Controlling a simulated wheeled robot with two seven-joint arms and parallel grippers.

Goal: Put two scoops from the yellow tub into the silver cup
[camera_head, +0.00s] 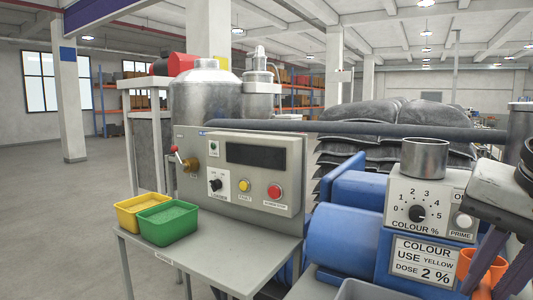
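The yellow tub (128,222) stands on the grey table at the left, holding yellow material. A green tub (168,226) with green contents stands directly in front of it and hides part of it. The silver cup (424,160) stands upright on top of the colour dosing unit; its inside is hidden. My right gripper (489,290) is at the lower right edge, pointing down with its fingers spread apart. An orange scoop-like object (486,266) is between and behind the fingers, partly hidden; I see no clear grip on it. My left gripper is out of view.
A control box (243,165) with a handle and buttons stands behind the tubs. The dosing unit (430,208) has a dial and a sign reading "COLOUR USE YELLOW DOSE 2 %". A dark horizontal pipe (350,128) and a blue motor (343,238) fill the middle. The table front (215,258) is clear.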

